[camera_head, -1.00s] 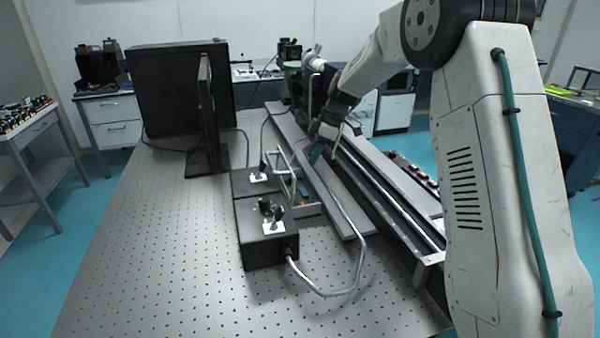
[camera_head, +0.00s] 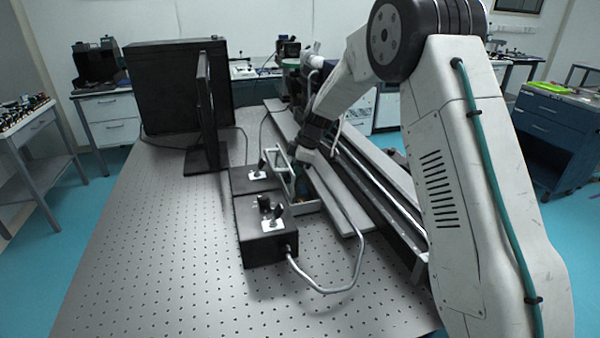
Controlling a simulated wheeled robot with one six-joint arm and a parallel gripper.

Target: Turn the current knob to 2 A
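Two black boxes stand on the perforated optical table (camera_head: 165,260). The nearer box (camera_head: 266,250) has a pale plate with a black knob (camera_head: 264,203) and other small black parts on top. The farther box (camera_head: 240,183) has a similar plate with a small upright knob or lever (camera_head: 262,164). Labels are too small to read, so I cannot tell which one is the current knob. My gripper (camera_head: 305,172) is to the right of the boxes, above the long rail assembly, apart from the knobs. Its fingers are small and dark, and their opening is not clear.
A grey cable (camera_head: 330,291) loops from the nearer box to the right. A metal frame (camera_head: 306,207) stands just right of the boxes. A monitor (camera_head: 205,110) stands behind left. The long rail (camera_head: 385,205) lies to the right. The table's front left is clear.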

